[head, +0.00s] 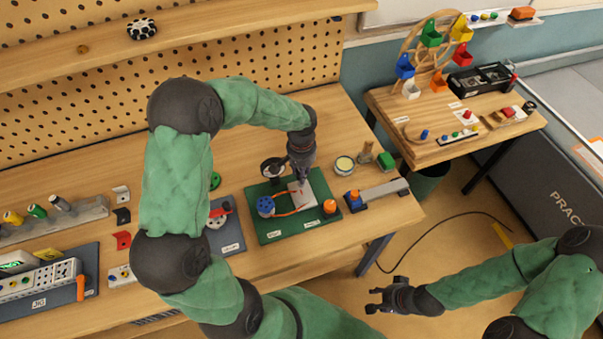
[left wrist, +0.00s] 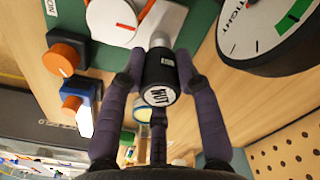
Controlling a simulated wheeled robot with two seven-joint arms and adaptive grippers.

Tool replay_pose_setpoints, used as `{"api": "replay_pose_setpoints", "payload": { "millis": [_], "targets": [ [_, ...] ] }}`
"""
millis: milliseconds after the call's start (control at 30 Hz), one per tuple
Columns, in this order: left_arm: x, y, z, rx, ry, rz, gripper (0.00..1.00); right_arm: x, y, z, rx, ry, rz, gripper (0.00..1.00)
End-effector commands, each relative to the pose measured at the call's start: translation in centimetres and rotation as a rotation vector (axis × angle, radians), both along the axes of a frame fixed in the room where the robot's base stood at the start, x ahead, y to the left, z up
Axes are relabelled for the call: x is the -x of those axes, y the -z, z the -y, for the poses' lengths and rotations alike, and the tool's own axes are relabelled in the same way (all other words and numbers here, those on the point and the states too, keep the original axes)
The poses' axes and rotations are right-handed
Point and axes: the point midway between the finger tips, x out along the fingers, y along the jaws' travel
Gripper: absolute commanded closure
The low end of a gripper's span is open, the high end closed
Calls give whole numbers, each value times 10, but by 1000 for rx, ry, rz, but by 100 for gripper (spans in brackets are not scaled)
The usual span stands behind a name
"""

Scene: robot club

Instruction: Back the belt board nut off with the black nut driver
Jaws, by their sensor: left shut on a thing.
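The green belt board (head: 270,232) lies on the workbench, with a blue pulley (head: 266,206), an orange belt and a pale plate (head: 308,193). My left gripper (head: 302,174) points down over that plate. In the left wrist view my left gripper (left wrist: 160,88) is shut on the black nut driver (left wrist: 157,68), whose end cap reads NUT. The driver's pale metal end (left wrist: 158,40) points at the board. The nut is hidden, so I cannot tell whether the driver is seated on it. My right gripper (head: 378,299) is open and empty, off the bench's front right.
An orange knob (head: 330,206) sits at the board's right corner. A dial marked TIGHT (left wrist: 268,30) stands close to the driver. A blue block with an orange top (head: 354,199) is right of the board. A grey-blue mat (head: 228,240) is left of it.

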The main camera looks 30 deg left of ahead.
Motion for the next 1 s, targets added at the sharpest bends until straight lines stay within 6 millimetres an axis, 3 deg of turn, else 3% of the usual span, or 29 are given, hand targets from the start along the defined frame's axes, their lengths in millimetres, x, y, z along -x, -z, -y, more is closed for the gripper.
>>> {"api": "replay_pose_setpoints", "payload": {
  "millis": [700, 1000],
  "targets": [
    [1, 2, 1, 0, -522, -3, 100, 0, 32, 0, 0, 0, 0, 60],
    [1, 1, 1, 1, -582, -5, 100, 0, 33, 0, 0, 0, 0, 60]
  ]
}}
